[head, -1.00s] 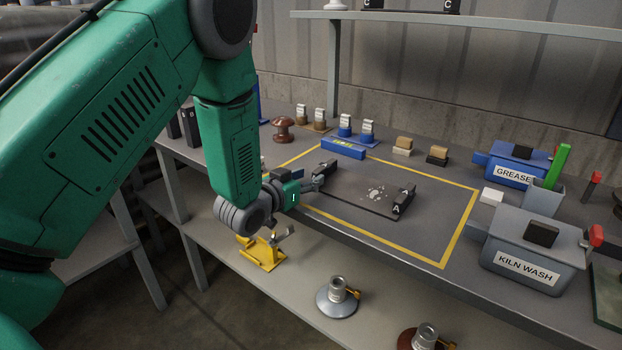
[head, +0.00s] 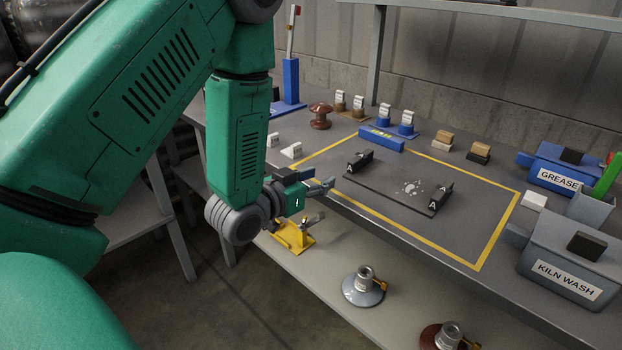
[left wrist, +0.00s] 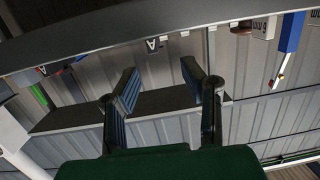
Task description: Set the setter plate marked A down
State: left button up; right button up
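The dark setter plate marked A (head: 395,190) lies flat on the grey bench, inside the yellow outline. It has a raised end block at each end with the letter A, and a pale speckled patch on top. My left gripper (head: 326,187) is just off the plate's left end, near the bench's front edge, apart from the plate. In the left wrist view the two fingers of my left gripper (left wrist: 165,85) are spread with nothing between them. My right gripper is not in view.
A blue level-like block (head: 381,140) lies behind the plate. The GREASE box (head: 560,180) and KILN WASH box (head: 566,280) stand at the right. A yellow stand (head: 293,237) and insulators are on the lower shelf.

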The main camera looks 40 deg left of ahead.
pick_arm(q)
jog(key=s+d+f+g, duration=0.3)
jog(key=s+f+g, duration=0.1)
jog(key=s+f, duration=0.4)
jog(key=s+d+f+g, duration=0.3)
jog(key=s+f+g, duration=0.2)
jog(key=f, duration=0.6)
jog(key=s+d+f+g+p, duration=0.1)
jog(key=s+d+f+g, duration=0.1)
jog(key=s, duration=0.6)
jog(key=s+d+f+g+p, duration=0.1)
jog(key=s+d+f+g, duration=0.1)
jog(key=s, duration=0.6)
jog(key=shift+s+d+f+g+y, duration=0.35)
jog(key=shift+f+g, duration=0.45)
jog(key=shift+g, duration=0.5)
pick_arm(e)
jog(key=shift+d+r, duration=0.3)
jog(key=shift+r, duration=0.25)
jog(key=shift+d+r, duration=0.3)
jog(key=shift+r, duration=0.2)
